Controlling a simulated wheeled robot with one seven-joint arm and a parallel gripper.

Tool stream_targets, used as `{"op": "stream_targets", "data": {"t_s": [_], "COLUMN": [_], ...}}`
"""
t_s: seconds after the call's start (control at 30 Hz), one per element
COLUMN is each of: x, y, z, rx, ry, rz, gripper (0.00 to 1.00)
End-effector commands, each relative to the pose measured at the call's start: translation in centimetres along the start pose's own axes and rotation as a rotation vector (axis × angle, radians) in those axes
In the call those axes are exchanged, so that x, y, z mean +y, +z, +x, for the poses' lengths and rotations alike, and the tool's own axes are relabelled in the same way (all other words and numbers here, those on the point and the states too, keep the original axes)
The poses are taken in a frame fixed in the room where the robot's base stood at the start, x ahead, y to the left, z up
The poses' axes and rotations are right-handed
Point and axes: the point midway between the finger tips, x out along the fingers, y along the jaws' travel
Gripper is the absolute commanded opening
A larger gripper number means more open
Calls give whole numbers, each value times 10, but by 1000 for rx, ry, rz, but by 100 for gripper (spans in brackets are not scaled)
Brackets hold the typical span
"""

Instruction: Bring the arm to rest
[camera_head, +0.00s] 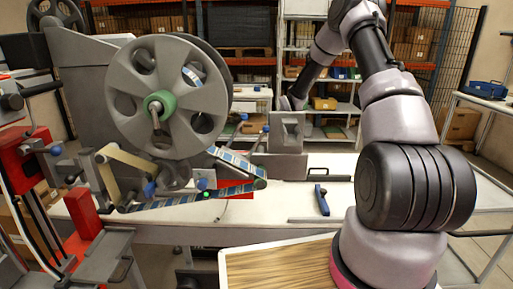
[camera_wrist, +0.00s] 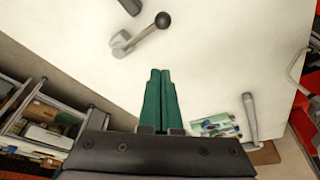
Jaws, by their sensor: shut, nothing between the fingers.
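My gripper (camera_wrist: 159,100) shows in the wrist view with two green fingers pressed together and nothing between them. It is over a white surface (camera_wrist: 215,50), apart from the things on it. In the head view my arm rises on the right and bends over toward the upper middle. The gripper's fingertips cannot be made out in that view.
A large grey reel (camera_head: 118,95) on a machine stands at the left, with a printed label strip (camera_head: 235,165) running below it. A blue-handled tool (camera_head: 321,200) lies on the white table (camera_head: 270,228). A lever with a dark knob (camera_wrist: 162,20) is ahead of my fingers.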

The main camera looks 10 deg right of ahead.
Motion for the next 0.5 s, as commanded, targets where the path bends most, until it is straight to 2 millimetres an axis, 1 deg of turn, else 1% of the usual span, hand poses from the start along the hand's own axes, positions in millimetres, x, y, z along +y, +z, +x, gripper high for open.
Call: {"op": "stream_targets", "data": {"t_s": [0.03, 0.07, 0.17, 0.2, 0.27, 0.3, 0.37, 0.4, 0.47, 0.5], "x": [0, 0, -4, -7, -13, -17, -25, -31, -41, -48], "y": [-4, -5, -9, -10, -10, -9, -7, -4, 0, 4], "z": [-15, -25, -71, -92, -124, -146, -176, -196, -225, -244], "rx": [1, 1, -3, -3, -2, 0, 6, 11, 22, 31], "ry": [13, 22, 57, 74, 98, 114, 135, 148, 166, 178], "rz": [7, 15, 61, 86, 126, 155, 197, 228, 275, 307], "gripper": [0, 0, 0, 0, 0, 0, 0, 0, 0, 0]}}
